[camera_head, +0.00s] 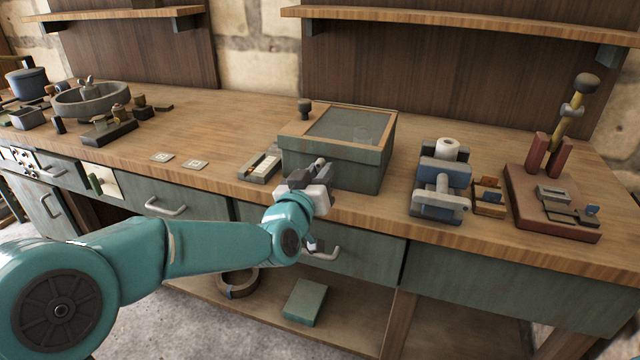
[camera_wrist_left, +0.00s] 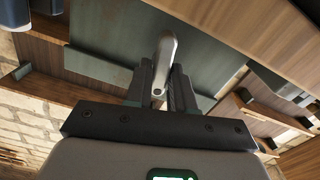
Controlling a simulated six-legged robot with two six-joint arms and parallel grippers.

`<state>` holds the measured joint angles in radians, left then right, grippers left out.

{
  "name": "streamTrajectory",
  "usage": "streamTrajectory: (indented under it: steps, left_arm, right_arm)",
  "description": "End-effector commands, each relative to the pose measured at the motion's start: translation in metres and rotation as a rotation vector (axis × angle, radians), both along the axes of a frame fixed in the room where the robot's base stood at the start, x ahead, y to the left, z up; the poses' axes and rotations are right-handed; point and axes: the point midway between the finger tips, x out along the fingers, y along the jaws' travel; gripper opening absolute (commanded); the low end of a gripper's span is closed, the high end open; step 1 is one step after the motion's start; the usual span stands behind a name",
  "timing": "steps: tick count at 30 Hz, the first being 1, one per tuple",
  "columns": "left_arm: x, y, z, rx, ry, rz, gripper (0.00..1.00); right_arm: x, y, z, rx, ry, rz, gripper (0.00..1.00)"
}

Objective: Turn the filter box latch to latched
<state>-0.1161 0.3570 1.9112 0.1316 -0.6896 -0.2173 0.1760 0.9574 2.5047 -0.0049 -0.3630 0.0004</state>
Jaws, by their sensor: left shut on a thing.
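The filter box (camera_head: 335,162) is a grey-green box with a wood-framed, dark glazed lid and a black knob, standing on the workbench. Its green front also shows in the wrist view (camera_wrist_left: 112,38). The latch (camera_wrist_left: 167,50) is a rounded silver lever in front of that face; a small pale end of it shows in the head view (camera_head: 319,163). My left gripper (camera_head: 311,176) is at the front of the box. In the wrist view its two dark fingers (camera_wrist_left: 163,88) are shut on the latch, one on each side. The gripper hides part of the latch in the head view. My right gripper is not in view.
A small tray (camera_head: 260,167) sits just left of the box. A blue-and-grey clamp device (camera_head: 441,180) and a red-brown base with a lever (camera_head: 550,200) stand to the right. Drawer handles (camera_head: 166,208) jut from the bench front. The bench behind the box is mostly clear.

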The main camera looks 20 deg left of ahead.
Motion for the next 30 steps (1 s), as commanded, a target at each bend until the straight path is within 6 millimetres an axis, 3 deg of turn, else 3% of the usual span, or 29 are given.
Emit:
streamTrajectory:
  steps: [1, 12, 30]
  left_arm:
    - [0.000, 0.000, -0.006, -0.041, -0.001, 0.001, 0.00]
    - [0.000, 0.004, -0.007, -0.394, 0.011, 0.000, 0.00]
    - [0.000, 0.007, -0.010, -0.958, 0.032, -0.002, 0.00]
  right_arm:
    - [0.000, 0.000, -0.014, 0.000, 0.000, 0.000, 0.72]
    - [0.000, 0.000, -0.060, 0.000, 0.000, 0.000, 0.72]
    - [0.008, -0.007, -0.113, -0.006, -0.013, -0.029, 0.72]
